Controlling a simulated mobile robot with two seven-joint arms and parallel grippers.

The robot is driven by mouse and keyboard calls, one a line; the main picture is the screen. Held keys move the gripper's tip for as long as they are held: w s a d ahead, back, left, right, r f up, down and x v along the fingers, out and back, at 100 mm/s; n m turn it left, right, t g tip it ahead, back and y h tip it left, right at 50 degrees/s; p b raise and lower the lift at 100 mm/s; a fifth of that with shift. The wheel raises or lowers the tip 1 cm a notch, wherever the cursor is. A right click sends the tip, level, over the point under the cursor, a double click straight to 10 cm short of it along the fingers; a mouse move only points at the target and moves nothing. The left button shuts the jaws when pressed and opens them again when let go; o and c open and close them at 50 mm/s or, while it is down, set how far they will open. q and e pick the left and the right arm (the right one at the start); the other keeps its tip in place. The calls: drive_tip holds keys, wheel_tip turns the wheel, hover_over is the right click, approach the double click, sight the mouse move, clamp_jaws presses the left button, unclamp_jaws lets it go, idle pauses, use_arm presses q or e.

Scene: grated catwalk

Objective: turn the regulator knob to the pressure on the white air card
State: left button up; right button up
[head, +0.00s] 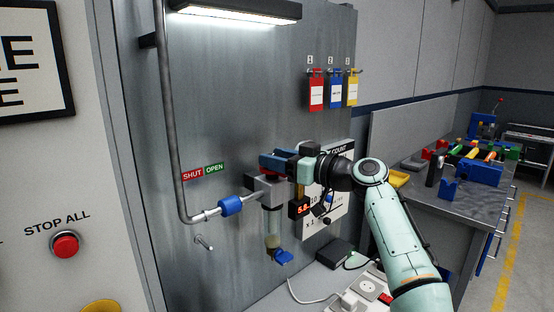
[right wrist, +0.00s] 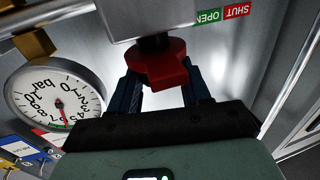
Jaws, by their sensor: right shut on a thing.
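The regulator (head: 268,187) is a grey block on the metal panel, with a clear bowl below. Its red knob (right wrist: 165,70) shows in the right wrist view. My right gripper (head: 277,160) is shut on the knob, one dark blue finger on each side. A round white gauge (right wrist: 50,98) marked in bar is at the left of the wrist view. Its needle points towards a green band; the exact value is hard to read. A white sheet (head: 338,215) with black print is partly hidden behind my right arm. I cannot make out a white air card. My left gripper is out of view.
Red (head: 316,92), blue (head: 336,90) and yellow (head: 352,89) tags hang above. A pipe with a blue fitting (head: 231,206) is left of the regulator. A red stop button (head: 65,244) is farther left. A cluttered bench (head: 462,205) stands at right.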

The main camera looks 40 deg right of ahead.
drive_tip(key=shift+w+d+r+n+g+y+p, duration=0.15)
drive_tip(key=shift+n+y+p, duration=0.15)
drive_tip(key=shift+y+p, duration=0.15)
drive_tip(key=shift+s+d+n+g+y+p, duration=0.15)
drive_tip(key=shift+n+y+p, duration=0.15)
drive_tip(key=shift+y, duration=0.15)
drive_tip(key=shift+w+a+n+g+y+p, duration=0.15)
drive_tip(key=shift+n+g+y+p, duration=0.25)
drive_tip(key=shift+n+y+p, duration=0.35)
drive_tip(key=o, duration=0.9)
drive_tip(key=shift+o, duration=0.8)
drive_tip(key=shift+a, duration=0.15)
drive_tip(key=shift+m, duration=0.25)
drive_tip(key=shift+f, duration=0.2)
